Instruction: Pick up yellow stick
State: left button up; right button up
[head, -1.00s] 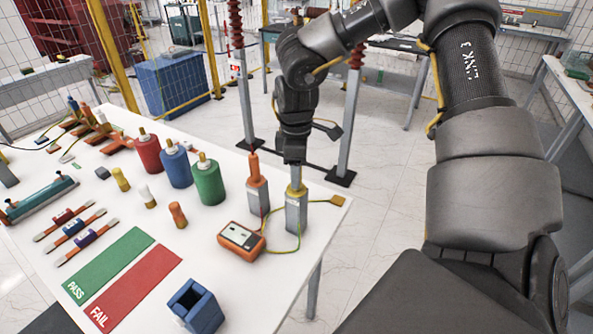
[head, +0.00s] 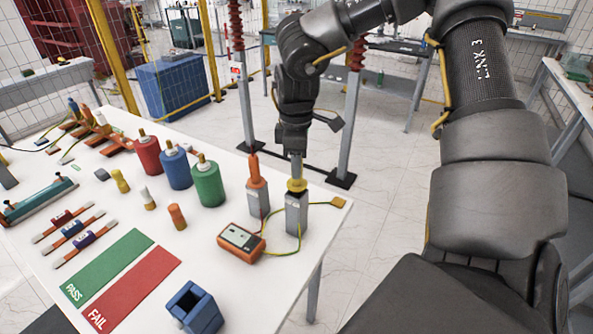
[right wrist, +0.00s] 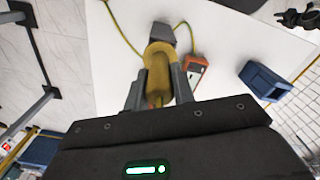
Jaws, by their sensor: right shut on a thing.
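The yellow stick (head: 297,186) is at the top of the right grey holder block (head: 296,214), near the table's right edge. My right gripper (head: 297,174) comes down from above and is shut on the stick. In the right wrist view the yellow stick (right wrist: 158,62) lies between the two grey fingers, with the grey holder (right wrist: 162,35) beyond its far end. I cannot tell how much of the stick sits inside the holder. My left gripper is not in view.
An orange stick (head: 255,172) stands in the neighbouring grey holder (head: 258,203). An orange meter (head: 241,242) with a cable lies just in front. Green (head: 208,183), blue and red cylinders stand to the left. A blue open box (head: 196,308) is at the front.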

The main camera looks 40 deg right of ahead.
notch_tip(320, 180, up, 10)
jog(key=shift+r+b, duration=0.2)
jog(key=shift+b, duration=0.8)
jog(key=shift+r+p, duration=0.5)
jog(key=shift+r, duration=2.3)
